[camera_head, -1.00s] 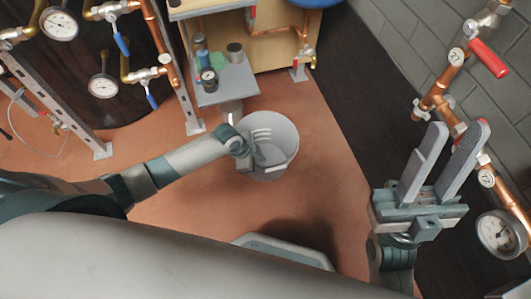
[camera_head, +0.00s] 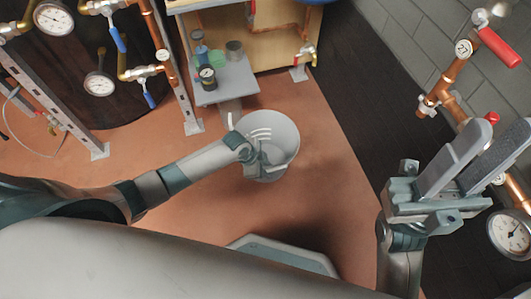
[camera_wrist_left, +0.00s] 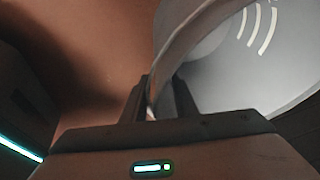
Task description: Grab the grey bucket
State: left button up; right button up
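The grey bucket (camera_head: 284,138) stands upright on the reddish floor, its open top facing up and pale curved marks inside. My left gripper (camera_head: 262,158) is at the bucket's near left side, overlapping its rim. In the left wrist view the bucket (camera_wrist_left: 285,75) fills the upper right, and a curved grey band of its rim or handle runs down between the two dark fingers of my left gripper (camera_wrist_left: 160,98). Whether the fingers press on it is not clear. My right gripper (camera_head: 483,150) is open and empty at the right, far from the bucket.
A small grey shelf (camera_head: 232,88) with jars and a gauge stands just behind the bucket. Copper pipes (camera_head: 440,95) with valves and gauges run along the right wall near my right gripper. A metal frame (camera_head: 180,75) stands at the left. The floor right of the bucket is clear.

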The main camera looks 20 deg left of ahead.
pick_arm(q)
jog(key=shift+c, duration=0.4)
grip_shut()
dwell(1.2)
